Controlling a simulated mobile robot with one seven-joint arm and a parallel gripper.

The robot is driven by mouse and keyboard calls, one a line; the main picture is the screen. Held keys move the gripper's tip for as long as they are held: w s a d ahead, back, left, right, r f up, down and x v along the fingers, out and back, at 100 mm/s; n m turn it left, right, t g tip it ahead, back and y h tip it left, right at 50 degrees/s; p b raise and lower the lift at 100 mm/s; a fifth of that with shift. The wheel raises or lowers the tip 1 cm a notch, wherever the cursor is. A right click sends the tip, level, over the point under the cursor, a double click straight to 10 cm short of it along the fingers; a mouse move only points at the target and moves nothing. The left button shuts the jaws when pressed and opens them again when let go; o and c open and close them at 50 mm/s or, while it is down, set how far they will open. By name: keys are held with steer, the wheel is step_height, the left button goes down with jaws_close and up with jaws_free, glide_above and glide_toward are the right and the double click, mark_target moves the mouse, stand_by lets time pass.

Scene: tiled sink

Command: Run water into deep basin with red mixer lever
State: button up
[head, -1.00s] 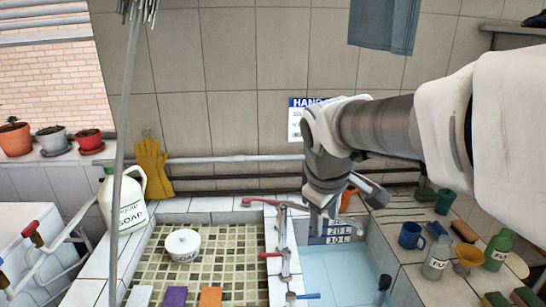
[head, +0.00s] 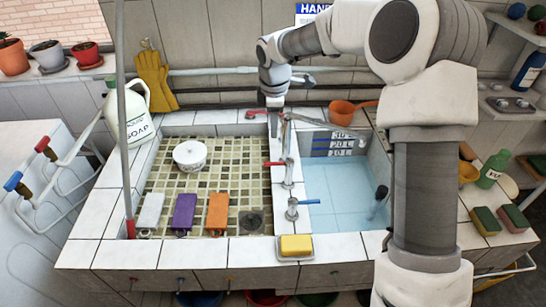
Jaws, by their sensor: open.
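The deep basin (head: 338,196), pale blue inside with litre marks on its back wall, is on the right of the sink. The tap column (head: 286,150) stands on the divider between the two basins. A red lever (head: 255,113) points left at the back of the divider. A second red lever (head: 273,164) is nearer, and a blue lever (head: 305,202) is at the front. My gripper (head: 273,112) points down at the back, right beside or over the rear red lever; contact cannot be told. Its fingers are small and partly hidden. I see no clear stream of water.
The tiled left basin (head: 237,155) holds a white bowl (head: 190,155) and several coloured blocks. A soap jug (head: 129,118) and an upright grey pole stand at left. An orange pot (head: 342,112) sits behind the deep basin, and a yellow sponge (head: 296,245) lies in front.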

mark_target(273, 163)
steer(key=w+f, duration=0.1)
steer(key=f, duration=0.4)
steer(key=w+f+p, duration=0.1)
steer(key=f, duration=0.5)
steer(key=w+f, duration=0.1)
steer(key=f, duration=0.5)
steer(key=shift+w+a+f, duration=0.1)
steer(key=shift+w+a, duration=0.05)
steer(key=shift+w, duration=0.1)
jaws_close()
stand_by(0.7)
